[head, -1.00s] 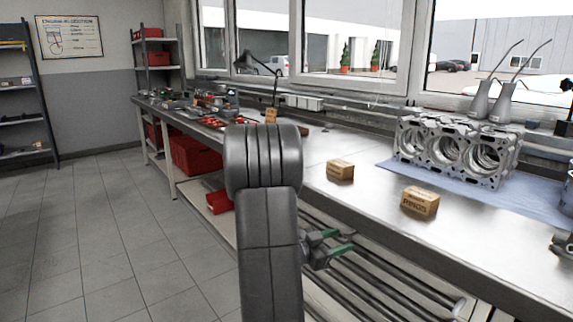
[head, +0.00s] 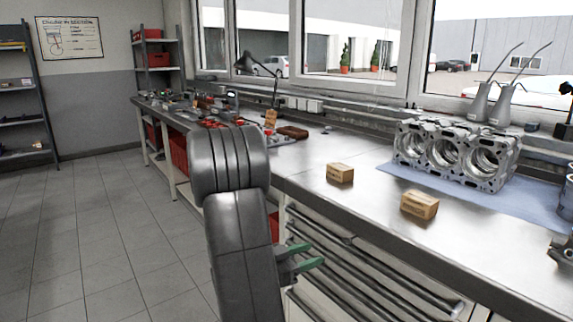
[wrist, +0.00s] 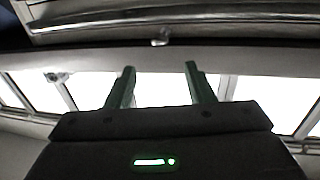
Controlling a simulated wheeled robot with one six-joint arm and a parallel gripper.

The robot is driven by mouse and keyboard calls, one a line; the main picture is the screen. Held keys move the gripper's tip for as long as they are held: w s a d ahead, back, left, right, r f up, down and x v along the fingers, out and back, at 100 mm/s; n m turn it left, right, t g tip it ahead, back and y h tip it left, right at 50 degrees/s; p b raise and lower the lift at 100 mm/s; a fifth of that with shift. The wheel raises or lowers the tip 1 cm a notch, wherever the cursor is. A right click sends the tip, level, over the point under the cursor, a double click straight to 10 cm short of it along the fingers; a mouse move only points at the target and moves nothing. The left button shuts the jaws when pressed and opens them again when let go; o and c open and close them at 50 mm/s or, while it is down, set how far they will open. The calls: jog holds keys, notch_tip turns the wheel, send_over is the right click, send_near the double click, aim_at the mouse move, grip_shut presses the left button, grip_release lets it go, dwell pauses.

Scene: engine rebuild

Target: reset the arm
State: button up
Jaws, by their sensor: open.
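My gripper (head: 303,257) has green fingertips and sits low behind my dark arm, in front of the drawers under the workbench. In the wrist view its two green fingers (wrist: 158,84) stand apart with nothing between them. My arm covers the gripper's body in the head view.
The metal workbench (head: 330,198) runs along the windows. Two small cardboard boxes (head: 340,173) (head: 419,204) and an engine block (head: 455,152) on a blue mat (head: 530,200) are on it. Drawers (head: 370,270) are close to my gripper. The floor (head: 90,240) at left is clear.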

aim_at(350, 240)
jog(key=shift+m, duration=0.8)
jog(key=b+x, duration=0.1)
jog(key=x, duration=0.6)
jog(key=b+x, duration=0.1)
jog(key=x, duration=0.6)
jog(key=shift+f+b, duration=0.25)
jog(key=shift+b, duration=0.05)
jog(key=shift+w+d, duration=0.1)
jog(key=shift+d, duration=0.25)
jog(key=shift+r, duration=0.1)
